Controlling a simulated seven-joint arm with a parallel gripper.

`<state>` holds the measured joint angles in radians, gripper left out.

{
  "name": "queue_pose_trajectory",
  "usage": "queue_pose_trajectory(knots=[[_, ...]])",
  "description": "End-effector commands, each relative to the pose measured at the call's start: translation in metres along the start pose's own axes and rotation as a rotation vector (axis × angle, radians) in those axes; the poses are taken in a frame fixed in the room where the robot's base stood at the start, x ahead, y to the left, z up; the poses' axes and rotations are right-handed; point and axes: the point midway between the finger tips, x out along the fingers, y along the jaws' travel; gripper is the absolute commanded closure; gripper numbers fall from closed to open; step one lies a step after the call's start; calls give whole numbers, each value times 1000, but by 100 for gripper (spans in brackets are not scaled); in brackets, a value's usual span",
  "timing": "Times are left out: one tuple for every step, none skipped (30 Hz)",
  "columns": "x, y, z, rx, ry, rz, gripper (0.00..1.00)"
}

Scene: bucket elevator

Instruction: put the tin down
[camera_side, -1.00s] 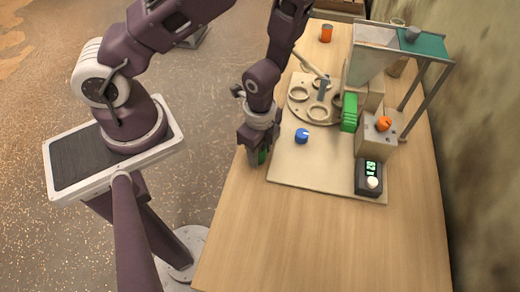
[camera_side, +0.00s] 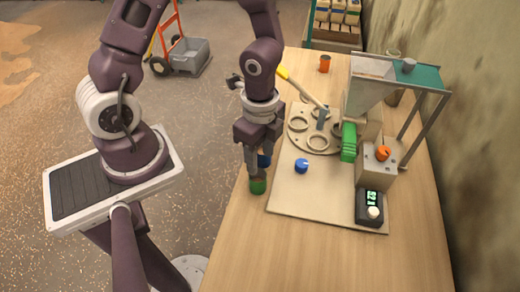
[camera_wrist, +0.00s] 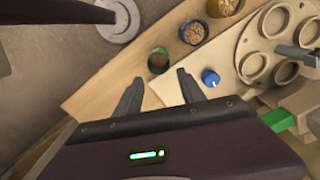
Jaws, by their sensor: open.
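The green tin (camera_side: 258,186) stands upright on the wooden table near its left edge, beside the beige base board. It shows in the wrist view (camera_wrist: 158,60) with its open top facing up and its inside dark. My gripper (camera_side: 252,168) is above the green tin, apart from it and empty. In the wrist view its two fingers (camera_wrist: 160,78) are spread, with the tin just beyond the fingertips. A blue tin (camera_side: 264,160) is partly hidden behind my gripper in the side view.
In the wrist view, a grain-filled tin (camera_wrist: 191,32) and a yellow tin (camera_wrist: 222,7) stand in line beyond the green one. The board carries a blue knob (camera_side: 301,166), a ringed turntable (camera_side: 315,130) and a display box (camera_side: 369,207). The table front is clear.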

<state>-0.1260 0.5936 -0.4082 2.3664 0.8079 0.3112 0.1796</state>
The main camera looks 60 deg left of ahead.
Motion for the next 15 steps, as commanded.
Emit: queue_pose_trajectory(knots=[[-6, -1, 0, -2, 1, -2, 53], [-9, -1, 0, -3, 1, -2, 53], [-12, 0, 0, -1, 0, -1, 53], [-15, -1, 1, -5, -3, -5, 53], [-19, -2, 2, -15, -7, -15, 53], [-27, -6, 6, -44, -20, -38, 53], [-36, -9, 10, -76, -31, -64, 53], [-47, -13, 16, -121, -45, -97, 53], [-66, -18, 24, -202, -59, -149, 53], [-82, -20, 30, -272, -64, -190, 53], [-98, -20, 37, -349, -63, -230, 53], [-120, -18, 45, -457, -50, -278, 53], [-136, -14, 50, -540, -30, -308, 53], [-151, -8, 55, -621, -3, -334, 53], [-170, 1, 60, -728, 44, -357, 53]])
